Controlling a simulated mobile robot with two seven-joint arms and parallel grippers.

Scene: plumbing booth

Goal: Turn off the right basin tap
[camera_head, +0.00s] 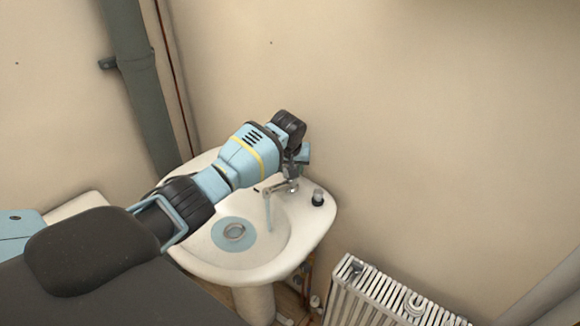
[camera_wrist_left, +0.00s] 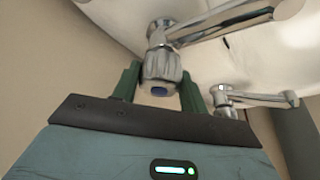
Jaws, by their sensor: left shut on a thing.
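The white basin (camera_head: 318,228) stands against the wall. A chrome tap (camera_head: 281,187) at its back right has its spout over the bowl, and a thin bluish stream (camera_head: 268,212) shows below the spout. My left gripper (camera_head: 299,158) is at this tap from above; its arm hides the basin's back left. In the left wrist view, the green fingers of my left gripper (camera_wrist_left: 160,78) are shut around the tap's ribbed knob (camera_wrist_left: 161,64), which has a blue cap. A second chrome tap (camera_wrist_left: 224,97) is to the right there, apart from the fingers. My right gripper is not in view.
A small dark item with a pale top (camera_head: 318,197) stands on the basin's right rim, close to the tap. A white radiator (camera_head: 385,300) is at lower right. A grey pipe (camera_head: 140,80) runs down the left wall.

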